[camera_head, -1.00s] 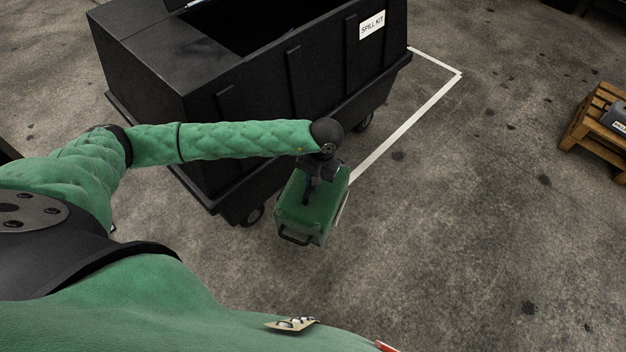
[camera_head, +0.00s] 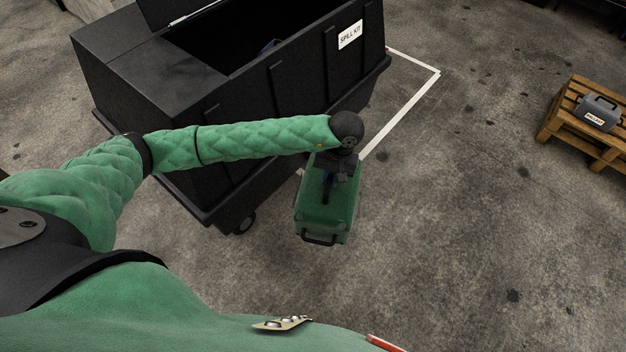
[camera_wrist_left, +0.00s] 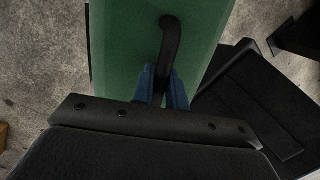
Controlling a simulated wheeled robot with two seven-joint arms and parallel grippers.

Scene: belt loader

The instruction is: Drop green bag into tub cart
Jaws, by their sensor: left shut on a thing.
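The green bag (camera_head: 325,218) hangs from my left gripper (camera_head: 328,186), to the right of the tub cart's near side. In the left wrist view the bag (camera_wrist_left: 120,50) shows its black handle, and the blue fingers of my left gripper (camera_wrist_left: 163,88) are shut on that handle. The black tub cart (camera_head: 225,115) stands at the upper left, open at the top, with a "SPILL KIT" label on its side. Something bluish shows inside it. The bag is outside the cart, beyond its side wall. My right gripper is not in view.
A wooden pallet (camera_head: 578,140) with a grey case (camera_head: 597,113) on it stands at the right. A white line (camera_head: 405,112) marks the floor beside the cart. The concrete floor (camera_head: 460,220) between cart and pallet is clear.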

